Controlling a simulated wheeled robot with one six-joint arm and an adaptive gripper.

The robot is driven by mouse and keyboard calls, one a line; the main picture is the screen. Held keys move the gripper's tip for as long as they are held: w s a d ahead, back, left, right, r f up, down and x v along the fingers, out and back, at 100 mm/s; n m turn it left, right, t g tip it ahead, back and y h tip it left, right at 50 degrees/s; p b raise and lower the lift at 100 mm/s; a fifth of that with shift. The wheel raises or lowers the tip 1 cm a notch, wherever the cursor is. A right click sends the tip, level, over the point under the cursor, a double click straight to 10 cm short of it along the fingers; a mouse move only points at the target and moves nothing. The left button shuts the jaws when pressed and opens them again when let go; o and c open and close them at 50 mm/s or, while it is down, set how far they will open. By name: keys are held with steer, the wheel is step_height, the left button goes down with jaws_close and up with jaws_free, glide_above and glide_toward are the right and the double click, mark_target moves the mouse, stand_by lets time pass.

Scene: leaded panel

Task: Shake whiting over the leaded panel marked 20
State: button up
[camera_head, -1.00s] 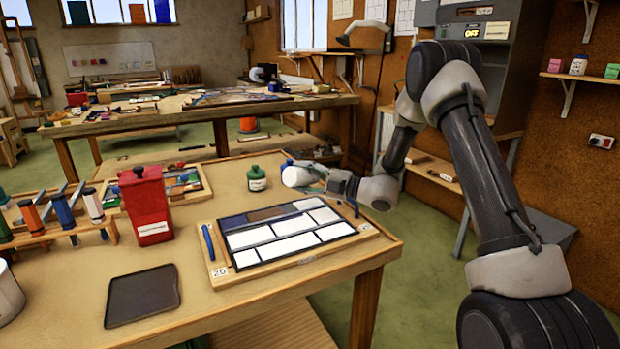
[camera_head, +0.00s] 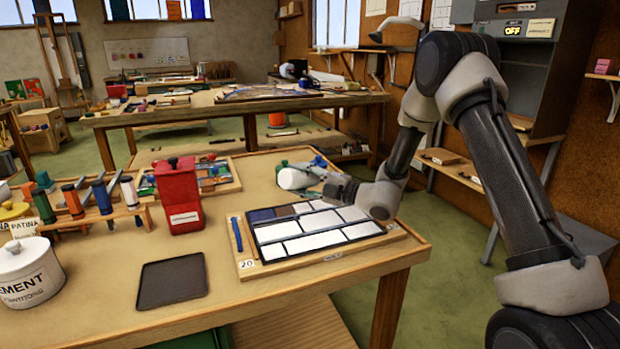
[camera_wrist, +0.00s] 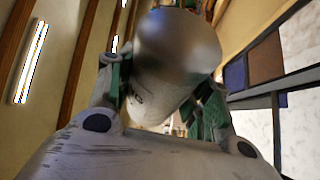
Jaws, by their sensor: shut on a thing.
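The leaded panel marked 20 (camera_head: 320,262) lies in a wooden frame on the near table, its number tag (camera_head: 246,264) at the front left corner. Most of its panes look white; some at the back left are blue and brown. I cannot tell whether the white is powder or glass. My gripper (camera_wrist: 160,95) is shut on a white cylindrical shaker (camera_head: 292,179), tipped over above the panel's back edge. The shaker also fills the middle of the wrist view (camera_wrist: 175,50), its near end blurred. The panel's edge shows at right in that view.
A blue stick (camera_head: 237,233) lies on the frame's left side. A red container (camera_head: 178,200), a dark tray (camera_head: 172,283), a rack of coloured tubes (camera_head: 92,213) and a white cement pot (camera_head: 28,275) stand to the left. A green bottle is mostly hidden behind the shaker.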

steer(key=s+a+f+n+h, duration=0.1)
steer(key=s+a+n+h, duration=0.1)
steer(key=a+n, duration=0.3)
steer(key=s+a+f+n+h, duration=0.1)
steer(key=s+a+n+h, duration=0.1)
steer(key=a+n, duration=0.4)
steer(key=a, duration=0.5)
steer(key=shift+s+g+h, duration=0.2)
steer(key=shift+g+h, duration=0.2)
stand_by(0.8)
steer(key=shift+a, duration=0.1)
